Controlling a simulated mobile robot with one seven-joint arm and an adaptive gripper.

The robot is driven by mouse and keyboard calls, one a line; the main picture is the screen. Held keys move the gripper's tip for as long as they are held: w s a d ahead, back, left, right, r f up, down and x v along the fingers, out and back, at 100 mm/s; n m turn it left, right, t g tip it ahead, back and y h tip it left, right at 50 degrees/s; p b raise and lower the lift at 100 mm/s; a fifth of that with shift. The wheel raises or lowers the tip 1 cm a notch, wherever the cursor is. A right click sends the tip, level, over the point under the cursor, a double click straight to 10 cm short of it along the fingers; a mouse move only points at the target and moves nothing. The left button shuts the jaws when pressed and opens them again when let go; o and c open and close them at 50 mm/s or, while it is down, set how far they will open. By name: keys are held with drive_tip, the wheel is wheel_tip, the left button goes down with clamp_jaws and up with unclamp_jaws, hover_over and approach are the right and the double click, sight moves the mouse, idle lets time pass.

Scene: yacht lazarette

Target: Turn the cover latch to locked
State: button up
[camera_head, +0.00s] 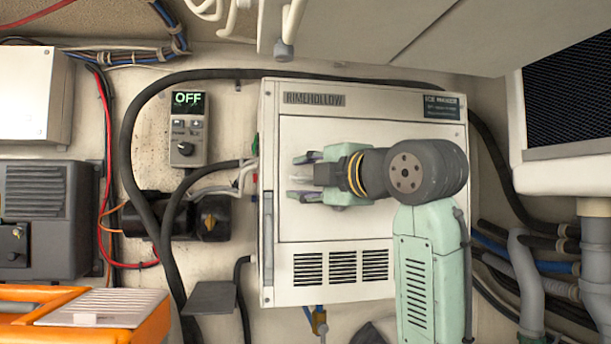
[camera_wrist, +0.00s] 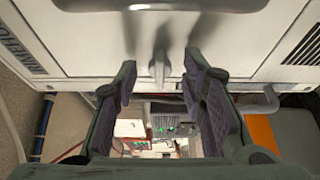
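The white ice maker (camera_head: 375,265) stands on the wall in the head view, with a flat front cover (camera_head: 330,125). My gripper (camera_head: 300,177) is in front of the left part of that cover, fingers pointing left. In the wrist view, a small pale latch (camera_wrist: 158,68) sticks out from the white panel between my two fingers. The fingers are apart, with a gap on each side of the latch, and I see no contact. In the head view my gripper largely hides the latch, so its turn angle is hard to tell.
A control box (camera_head: 187,128) reading OFF hangs left of the ice maker. A thick black hose (camera_head: 128,150) loops around it. An orange case (camera_head: 40,310) is at lower left. A white overhead panel (camera_head: 360,30) and pipes (camera_head: 525,280) border the right side.

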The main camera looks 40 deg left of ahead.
drive_tip(key=shift+c, duration=0.3)
clamp_jaws()
drive_tip(key=shift+f+m, duration=0.15)
drive_tip(key=shift+m, duration=0.25)
drive_tip(key=m+y+b, duration=0.1)
drive_tip(key=m+b, duration=0.1)
drive_tip(key=shift+f+m+t, duration=0.1)
drive_tip(key=shift+m+t, duration=0.3)
drive_tip(key=m+t+b, duration=0.1)
drive_tip(key=m, duration=0.2)
drive_tip(key=m+t+y+b, duration=0.1)
drive_tip(key=m, duration=0.2)
drive_tip(key=shift+s+f+b, duration=0.1)
drive_tip(key=shift+b, duration=0.25)
drive_tip(key=m+t, duration=0.1)
drive_tip(key=m, duration=0.2)
drive_tip(key=m+t+b, duration=0.1)
drive_tip(key=m+t, duration=0.1)
drive_tip(key=m, duration=0.1)
drive_tip(key=shift+s+a, duration=0.1)
drive_tip(key=shift+a, duration=0.05)
drive_tip(key=m+t+h, duration=0.1)
drive_tip(key=m, duration=0.2)
drive_tip(key=m+t+h+b, duration=0.1)
drive_tip(key=m+t, duration=0.1)
drive_tip(key=m, duration=0.1)
drive_tip(key=shift+m, duration=0.6)
